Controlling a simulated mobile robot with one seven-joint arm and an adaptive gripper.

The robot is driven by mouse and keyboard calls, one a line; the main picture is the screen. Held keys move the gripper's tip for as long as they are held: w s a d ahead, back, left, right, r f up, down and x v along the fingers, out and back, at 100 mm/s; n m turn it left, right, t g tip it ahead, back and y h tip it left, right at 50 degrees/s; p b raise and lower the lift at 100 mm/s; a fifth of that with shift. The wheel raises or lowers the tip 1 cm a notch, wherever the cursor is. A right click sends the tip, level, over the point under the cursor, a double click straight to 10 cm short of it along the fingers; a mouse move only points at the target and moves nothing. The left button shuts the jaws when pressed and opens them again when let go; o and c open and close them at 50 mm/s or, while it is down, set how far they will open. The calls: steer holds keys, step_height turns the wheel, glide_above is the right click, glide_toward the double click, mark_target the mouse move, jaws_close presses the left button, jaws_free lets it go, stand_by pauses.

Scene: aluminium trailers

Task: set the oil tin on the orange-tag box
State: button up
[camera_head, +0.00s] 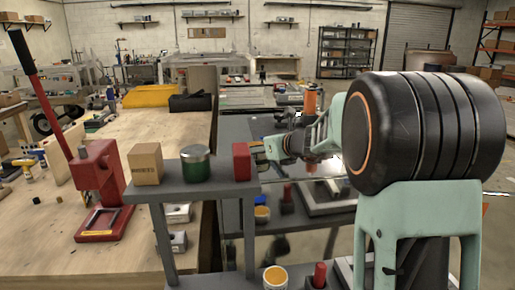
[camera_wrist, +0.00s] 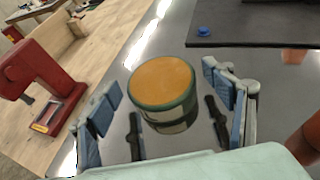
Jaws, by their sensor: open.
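In the wrist view a round tin (camera_wrist: 163,87) with an orange top, green rim and darker side stands upright on a shiny grey surface. My gripper (camera_wrist: 165,100) is open and empty, its blue-padded fingers either side of the tin in the picture; I see no contact. In the head view my gripper (camera_head: 268,150) is beside a red block (camera_head: 241,161) on a raised grey shelf (camera_head: 222,188). A green tin (camera_head: 196,164) with a silver band and a cardboard box (camera_head: 145,163) also stand there. No orange tag shows on the box.
Below the shelf stand an orange-topped tin (camera_head: 275,277) and a red bottle (camera_head: 319,274). A red press (camera_head: 99,175) stands on the wooden bench at left; it also shows in the wrist view (camera_wrist: 38,78). A dark mat (camera_wrist: 255,30) holds a small blue item (camera_wrist: 204,30).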

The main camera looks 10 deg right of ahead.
steer(key=v, duration=1)
steer(key=shift+s+d+r, duration=0.1)
steer(key=shift+s+d, duration=0.05)
steer(key=shift+s, duration=0.2)
